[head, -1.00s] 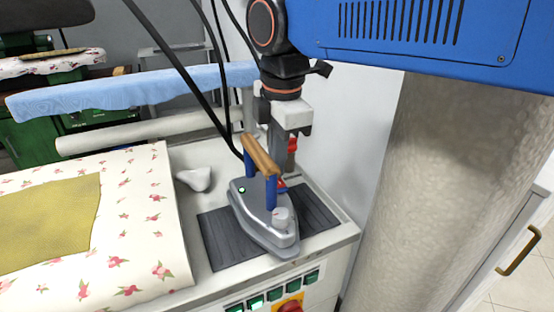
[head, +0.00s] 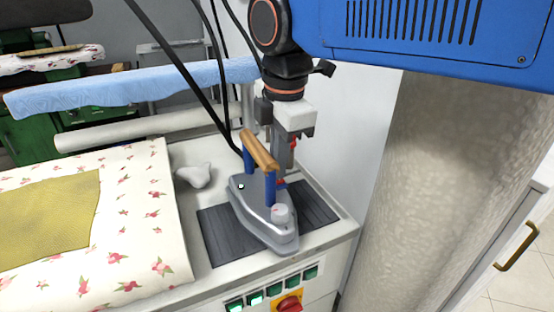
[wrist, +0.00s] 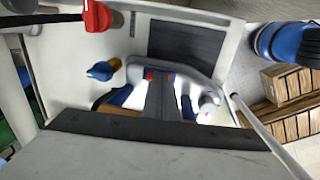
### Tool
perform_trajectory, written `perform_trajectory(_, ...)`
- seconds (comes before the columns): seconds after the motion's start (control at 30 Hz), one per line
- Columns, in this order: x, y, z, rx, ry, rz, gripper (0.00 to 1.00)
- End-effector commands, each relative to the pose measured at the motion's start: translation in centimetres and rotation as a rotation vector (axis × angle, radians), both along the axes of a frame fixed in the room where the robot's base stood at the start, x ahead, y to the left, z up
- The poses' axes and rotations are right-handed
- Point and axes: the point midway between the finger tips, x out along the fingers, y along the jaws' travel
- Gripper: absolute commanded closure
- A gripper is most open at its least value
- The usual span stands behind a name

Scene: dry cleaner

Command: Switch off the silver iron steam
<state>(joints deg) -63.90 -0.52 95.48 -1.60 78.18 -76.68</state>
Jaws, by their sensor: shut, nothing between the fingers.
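The silver iron (head: 262,220) sits upright on a dark ribbed mat (head: 220,238) at the end of the pressing table. It has a wooden handle (head: 260,150) on blue posts and a round grey knob at its front.
Green buttons (head: 274,291) and a red rotary switch (head: 289,303) are on the table's front panel. Floral cloth (head: 150,235) lies to the left, beside a white rest (head: 194,176). Black hoses (head: 185,75) hang behind the iron. A wall stands close on the right.

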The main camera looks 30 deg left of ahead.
Motion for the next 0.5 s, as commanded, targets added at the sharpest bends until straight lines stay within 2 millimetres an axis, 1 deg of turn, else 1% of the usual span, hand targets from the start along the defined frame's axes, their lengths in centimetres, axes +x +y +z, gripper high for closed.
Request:
perform_trajectory(0.03, -0.1, -0.1, -0.6, -0.012, 0.007, 0.000, 1.00)
perform_trajectory(0.27, -0.1, -0.2, -0.2, -0.011, 0.006, 0.000, 1.00)
perform_trajectory(0.37, -0.2, -0.4, 0.9, -0.007, 0.004, -0.002, 1.00)
perform_trajectory(0.5, -0.4, -0.9, 3.4, -0.002, 0.001, -0.008, 1.00)
